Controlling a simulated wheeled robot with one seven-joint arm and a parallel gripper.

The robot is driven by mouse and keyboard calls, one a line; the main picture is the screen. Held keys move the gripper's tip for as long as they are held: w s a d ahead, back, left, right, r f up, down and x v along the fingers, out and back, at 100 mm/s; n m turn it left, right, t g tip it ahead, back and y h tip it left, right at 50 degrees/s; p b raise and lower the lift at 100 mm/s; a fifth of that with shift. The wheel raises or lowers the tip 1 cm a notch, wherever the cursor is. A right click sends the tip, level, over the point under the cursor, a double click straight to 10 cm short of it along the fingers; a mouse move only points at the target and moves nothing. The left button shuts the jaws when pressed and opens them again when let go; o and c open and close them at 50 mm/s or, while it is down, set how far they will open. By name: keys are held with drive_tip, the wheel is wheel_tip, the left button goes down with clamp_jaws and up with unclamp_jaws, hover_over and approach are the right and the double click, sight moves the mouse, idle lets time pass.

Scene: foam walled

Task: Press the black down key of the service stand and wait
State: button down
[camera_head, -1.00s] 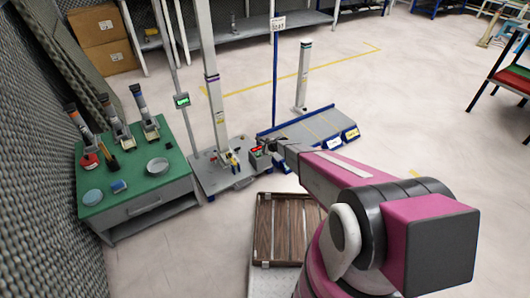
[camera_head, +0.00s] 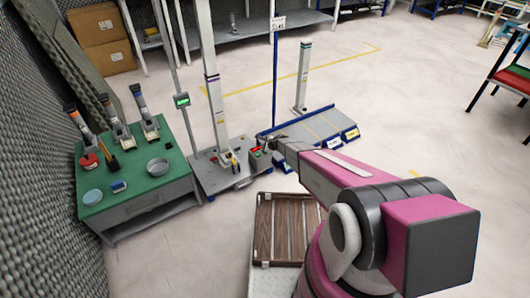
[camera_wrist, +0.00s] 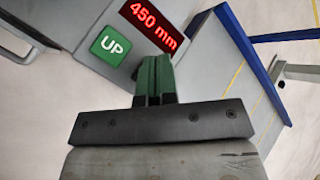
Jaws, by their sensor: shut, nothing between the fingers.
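The service stand (camera_head: 222,168) has a grey base and a tall column in the head view, left of my gripper. Its control box shows a red readout (camera_wrist: 150,27) of 450 mm and a green UP key (camera_wrist: 111,46) in the wrist view. My gripper (camera_wrist: 155,62) is shut and empty, its green-and-black fingers together over the panel, right of the UP key and below the readout. The black down key does not show; the fingers may hide it. Whether the fingertips touch the panel I cannot tell. In the head view my gripper (camera_head: 267,144) is small and partly hidden by my arm.
A green-topped bench (camera_head: 135,178) with tools and dishes stands at the left. A blue-edged platform (camera_head: 310,130) with a post lies behind my gripper. Open floor lies to the right.

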drive_tip(key=shift+r, duration=2.6)
drive_tip(key=shift+s+d+r, duration=0.1)
drive_tip(key=shift+s+r, duration=0.05)
drive_tip(key=shift+r, duration=0.05)
drive_tip(key=s+d+r+n+g+h, duration=0.2)
drive_tip(key=s+d+r+n, duration=0.4)
drive_tip(key=s, duration=0.5)
drive_tip(key=s+d+r+n+g+h, duration=0.2)
drive_tip(key=s+d+r+n, duration=0.4)
drive_tip(key=s+d+r, duration=0.3)
drive_tip(key=s+d+r+n+g+h, duration=0.2)
drive_tip(key=s+d+r+n, duration=0.3)
drive_tip(key=s+r, duration=0.8)
drive_tip(key=d, duration=0.3)
drive_tip(key=shift+d+r+n+h, duration=0.2)
drive_tip(key=shift+d+n+h, duration=0.1)
drive_tip(key=shift+n, duration=0.1)
